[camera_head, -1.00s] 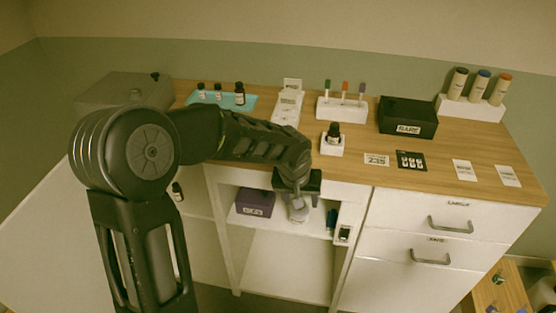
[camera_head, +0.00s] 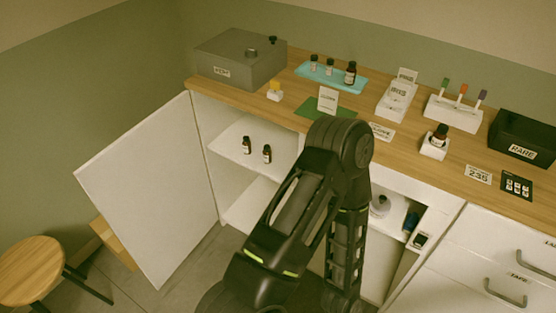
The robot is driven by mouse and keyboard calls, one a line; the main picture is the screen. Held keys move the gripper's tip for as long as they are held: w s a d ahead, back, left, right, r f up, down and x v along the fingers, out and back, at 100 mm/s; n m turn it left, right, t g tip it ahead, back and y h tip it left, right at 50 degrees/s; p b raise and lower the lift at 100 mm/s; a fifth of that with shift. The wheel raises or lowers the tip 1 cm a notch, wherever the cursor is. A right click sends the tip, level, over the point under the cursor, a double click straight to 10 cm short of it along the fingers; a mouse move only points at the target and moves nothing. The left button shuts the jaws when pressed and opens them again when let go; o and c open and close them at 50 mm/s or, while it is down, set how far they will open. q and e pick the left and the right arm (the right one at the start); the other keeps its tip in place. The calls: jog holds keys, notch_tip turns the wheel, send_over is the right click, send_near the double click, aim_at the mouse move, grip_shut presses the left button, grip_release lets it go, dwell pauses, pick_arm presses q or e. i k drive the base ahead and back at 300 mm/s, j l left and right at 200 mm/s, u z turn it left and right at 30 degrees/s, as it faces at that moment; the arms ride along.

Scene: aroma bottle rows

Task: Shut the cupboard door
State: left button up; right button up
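The white cupboard door (camera_head: 150,190) stands wide open on the left, swung out from the left end of the cabinet. Behind it the cupboard's upper shelf (camera_head: 233,133) shows, with two small dark bottles (camera_head: 256,150) on it. My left arm rises from the bottom middle and bends down in front of the cupboard, to the right of the door and apart from it. Its gripper is not visible. My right gripper is out of view.
A wooden stool (camera_head: 30,268) stands at lower left, near the door. The wooden counter (camera_head: 300,92) carries a grey box (camera_head: 238,60), a teal tray (camera_head: 332,80) with bottles, and a black box (camera_head: 522,138).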

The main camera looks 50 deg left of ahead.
aim_at(151, 185)
jog(key=u, duration=1.3)
jog(key=i+j+u, duration=0.1)
jog(key=u, duration=0.25)
jog(key=i+j, duration=0.15)
jog(key=i, duration=0.35)
jog(key=i+j, duration=0.1)
jog(key=i, duration=0.4)
jog(key=k+j, duration=0.45)
jog(key=k+j+u, duration=0.15)
jog(key=k+j, duration=0.3)
jog(key=j, duration=0.15)
jog(key=i, duration=0.5)
